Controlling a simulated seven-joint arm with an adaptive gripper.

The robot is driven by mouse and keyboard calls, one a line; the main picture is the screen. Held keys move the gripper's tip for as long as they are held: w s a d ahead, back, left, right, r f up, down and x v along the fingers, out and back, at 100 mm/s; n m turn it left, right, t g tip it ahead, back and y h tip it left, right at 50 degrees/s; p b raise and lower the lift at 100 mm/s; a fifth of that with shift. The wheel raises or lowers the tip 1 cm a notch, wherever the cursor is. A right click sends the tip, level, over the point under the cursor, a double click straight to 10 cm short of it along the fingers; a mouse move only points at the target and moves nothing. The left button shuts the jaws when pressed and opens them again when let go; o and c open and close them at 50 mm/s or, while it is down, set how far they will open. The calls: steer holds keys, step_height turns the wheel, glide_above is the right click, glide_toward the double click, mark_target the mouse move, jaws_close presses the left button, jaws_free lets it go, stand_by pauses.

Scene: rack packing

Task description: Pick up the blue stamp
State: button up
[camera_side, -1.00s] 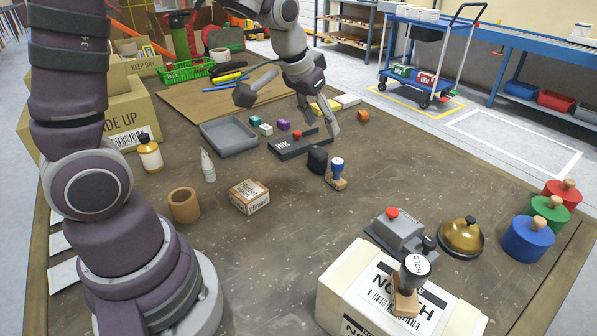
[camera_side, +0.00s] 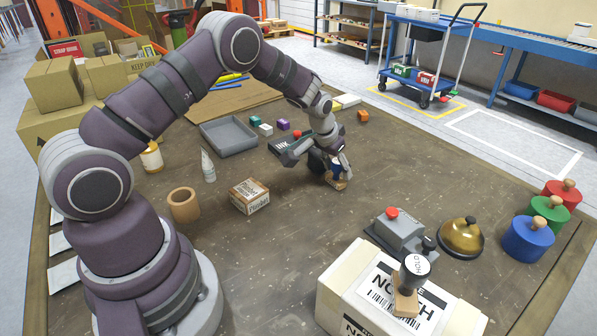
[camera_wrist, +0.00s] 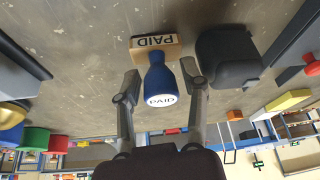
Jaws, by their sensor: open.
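The blue stamp, marked PAID, stands upright on the table. In the wrist view its blue handle (camera_wrist: 160,82) and wooden base (camera_wrist: 155,45) show between my gripper's (camera_wrist: 162,75) two spread fingers. A gap shows on each side of the handle. In the side view the stamp's wooden base (camera_side: 340,184) shows below my gripper (camera_side: 334,170), which partly covers the handle. My gripper is open and low over the table.
A black rounded object (camera_wrist: 228,62) stands close beside the stamp, just outside one finger. A dark ink pad (camera_side: 283,143) lies behind.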

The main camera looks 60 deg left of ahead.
steer(key=shift+c, duration=0.3)
jaws_close()
steer(key=shift+r, duration=0.1)
